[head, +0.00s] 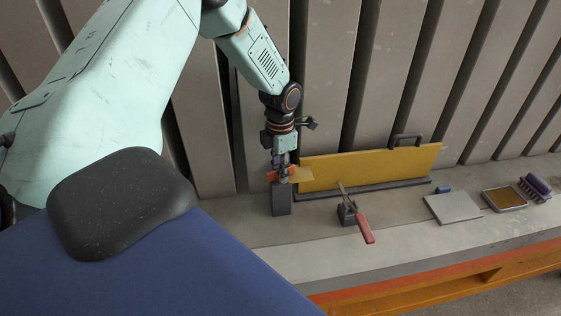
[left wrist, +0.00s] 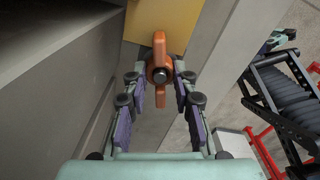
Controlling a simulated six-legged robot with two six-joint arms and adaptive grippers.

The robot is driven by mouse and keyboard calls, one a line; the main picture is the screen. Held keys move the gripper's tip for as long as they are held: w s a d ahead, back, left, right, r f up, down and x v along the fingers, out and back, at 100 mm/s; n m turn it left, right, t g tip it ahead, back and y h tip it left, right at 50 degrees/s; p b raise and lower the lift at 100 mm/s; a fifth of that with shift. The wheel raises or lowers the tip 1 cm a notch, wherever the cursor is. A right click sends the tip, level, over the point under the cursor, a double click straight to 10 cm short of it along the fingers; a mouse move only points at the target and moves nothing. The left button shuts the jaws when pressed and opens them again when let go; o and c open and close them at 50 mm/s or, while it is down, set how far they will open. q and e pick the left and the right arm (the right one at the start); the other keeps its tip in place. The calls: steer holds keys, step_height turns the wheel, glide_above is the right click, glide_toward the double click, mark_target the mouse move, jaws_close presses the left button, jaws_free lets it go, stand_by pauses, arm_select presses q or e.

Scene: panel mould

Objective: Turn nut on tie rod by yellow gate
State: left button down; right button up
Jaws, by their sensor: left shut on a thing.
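The yellow gate (head: 370,166) stands upright on the concrete ledge against the ribbed wall. An orange winged nut (left wrist: 159,66) sits around the end of the tie rod (left wrist: 159,76) in the left wrist view, its wings pointing up and down there. My left gripper (head: 282,169) comes down at the gate's left end, above a dark grey block (head: 282,200). Its fingers are shut on the nut, one on each side. In the head view the gripper partly covers the nut. The rod's length behind the nut is hidden.
A clamp with a red handle (head: 365,228) stands in front of the gate. To the right lie a grey plate (head: 452,209), a small blue item (head: 443,189), a tray with brown content (head: 505,197) and a purple brush (head: 537,186). The ledge's orange-edged front is clear.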

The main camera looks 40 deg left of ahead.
arm_select(q)
steer(key=shift+r+p, duration=0.1)
steer(key=shift+p, duration=0.35)
steer(key=n+p, duration=0.2)
steer(key=p, duration=0.1)
steer(key=shift+r+n+p, duration=0.1)
steer(key=shift+n+p, duration=0.2)
steer(key=shift+p, duration=0.05)
steer(key=shift+n+p, duration=0.35)
steer(key=shift+n, duration=0.05)
steer(key=shift+f, duration=0.2)
steer(key=c, duration=1.3)
jaws_free()
steer(key=shift+d, duration=0.1)
steer(key=o, duration=0.3)
